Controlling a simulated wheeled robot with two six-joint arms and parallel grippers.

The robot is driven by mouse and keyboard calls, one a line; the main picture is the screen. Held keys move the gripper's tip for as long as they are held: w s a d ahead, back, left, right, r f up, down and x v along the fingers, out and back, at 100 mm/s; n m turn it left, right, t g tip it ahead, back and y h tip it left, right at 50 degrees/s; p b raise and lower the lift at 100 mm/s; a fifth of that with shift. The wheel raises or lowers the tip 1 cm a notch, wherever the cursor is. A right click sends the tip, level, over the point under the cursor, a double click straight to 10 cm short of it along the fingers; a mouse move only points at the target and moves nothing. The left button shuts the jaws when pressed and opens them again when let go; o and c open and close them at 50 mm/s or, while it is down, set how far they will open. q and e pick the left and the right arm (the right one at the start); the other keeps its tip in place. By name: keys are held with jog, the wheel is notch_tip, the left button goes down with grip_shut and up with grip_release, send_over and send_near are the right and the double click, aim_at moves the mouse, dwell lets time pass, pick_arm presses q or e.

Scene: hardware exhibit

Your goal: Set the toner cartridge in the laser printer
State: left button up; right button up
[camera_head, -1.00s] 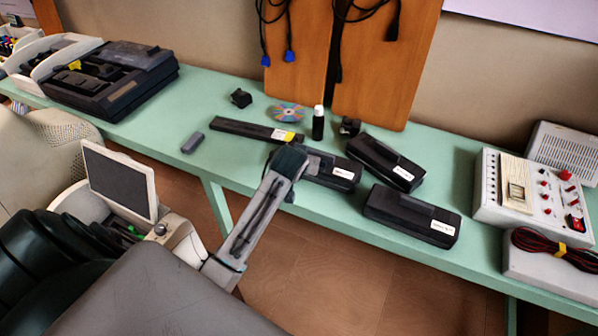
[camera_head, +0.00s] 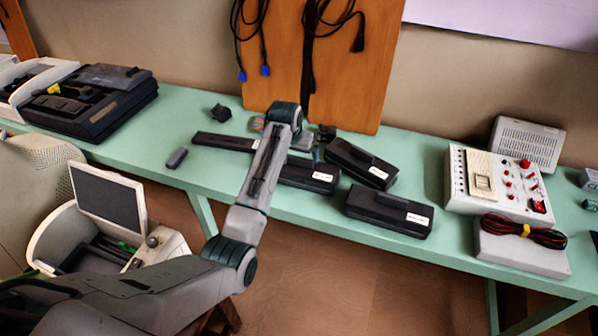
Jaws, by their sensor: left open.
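Three boxy black cartridges with white labels lie on the green bench: one at the back (camera_head: 360,163), one in front on the right (camera_head: 388,211) and one on the left (camera_head: 311,178), partly behind my left arm. I cannot tell which is the toner cartridge. A long slim black unit (camera_head: 222,141) lies left of them. An open black machine (camera_head: 90,104) with a yellow tag, seemingly the laser printer, stands at the far left. My left gripper (camera_head: 303,143) is open above the bench behind the left cartridge, mostly hidden by its wrist. My right gripper is out of view.
A control box with red knobs (camera_head: 500,183) and a white unit with coiled red-black cable (camera_head: 520,249) stand at the right. A small grey block (camera_head: 177,158) and a black cube (camera_head: 221,112) lie left of the cartridges. Cables hang on a wooden board (camera_head: 350,85).

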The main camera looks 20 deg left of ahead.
aim_at(300, 159)
pick_arm(q)
jog(key=shift+w+d+f, duration=0.1)
jog(key=shift+w+f, duration=0.05)
jog(key=shift+f, duration=0.15)
jog(key=p+x, duration=0.2)
jog(key=x, duration=0.2)
jog(key=shift+w, duration=0.2)
jog(key=shift+w+f, duration=0.1)
jog(key=shift+f, duration=0.25)
jog(key=c, duration=1.7)
jog(key=shift+r, duration=0.1)
jog(key=shift+c, duration=1.3)
jog(key=shift+w+r, duration=0.1)
